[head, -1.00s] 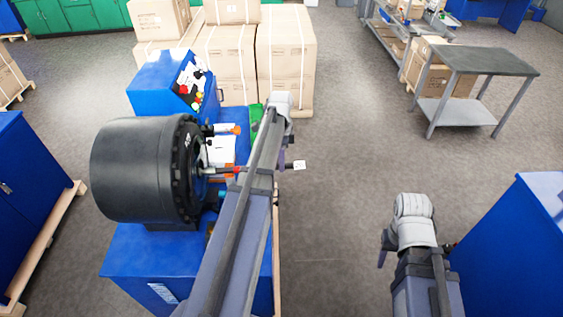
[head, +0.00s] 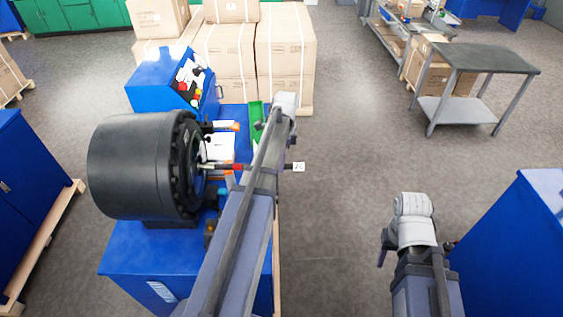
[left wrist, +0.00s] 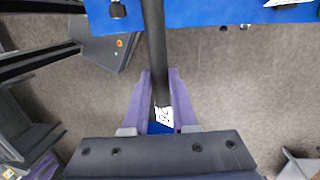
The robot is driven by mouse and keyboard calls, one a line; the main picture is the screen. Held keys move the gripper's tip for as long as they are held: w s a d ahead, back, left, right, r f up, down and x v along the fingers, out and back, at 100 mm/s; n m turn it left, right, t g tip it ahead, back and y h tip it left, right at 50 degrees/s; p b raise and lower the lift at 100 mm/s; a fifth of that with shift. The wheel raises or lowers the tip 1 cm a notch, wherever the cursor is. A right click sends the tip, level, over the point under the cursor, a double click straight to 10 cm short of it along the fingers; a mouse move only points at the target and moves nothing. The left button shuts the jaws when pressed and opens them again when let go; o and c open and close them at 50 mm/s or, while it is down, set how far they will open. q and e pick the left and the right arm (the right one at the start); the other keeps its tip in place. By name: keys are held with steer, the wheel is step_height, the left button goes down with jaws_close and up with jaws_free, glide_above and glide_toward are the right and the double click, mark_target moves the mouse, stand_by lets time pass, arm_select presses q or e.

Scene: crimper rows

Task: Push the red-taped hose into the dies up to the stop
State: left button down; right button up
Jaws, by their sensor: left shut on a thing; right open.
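The crimper's black drum (head: 130,168) stands on a blue machine, its dark die ring (head: 190,165) facing right. The black hose (head: 285,167) lies level before the ring, with a red tape band (head: 237,166) just left of my left arm and a white tag at its right end. Its left end meets the die opening; how deep it sits is too small to tell. In the left wrist view my left gripper (left wrist: 160,76) is shut on the hose (left wrist: 154,40), the tag between its purple fingers; my arm hides much of this in the head view. My right gripper (head: 384,252) is open, away at the right.
A blue control box (head: 165,82) and a green tray (head: 256,115) are behind the hose. Stacked cartons (head: 285,50) stand at the back. A grey table (head: 490,60) and a blue cabinet (head: 520,245) are at the right. The floor between my arms is clear.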

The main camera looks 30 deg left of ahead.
arm_select(q)
steer(key=shift+s+a, duration=0.1)
stand_by(0.3)
steer(key=shift+s+a+r, duration=0.1)
steer(key=shift+s+a, duration=0.75)
steer(key=shift+a, duration=0.55)
steer(key=shift+s+a, duration=0.8)
steer(key=shift+a, duration=0.55)
steer(key=shift+s+a+r, duration=0.1)
steer(key=shift+s+a, duration=0.75)
steer(key=shift+a, duration=0.55)
steer(key=shift+r+p, duration=0.45)
steer(key=shift+p, duration=0.3)
jaws_free()
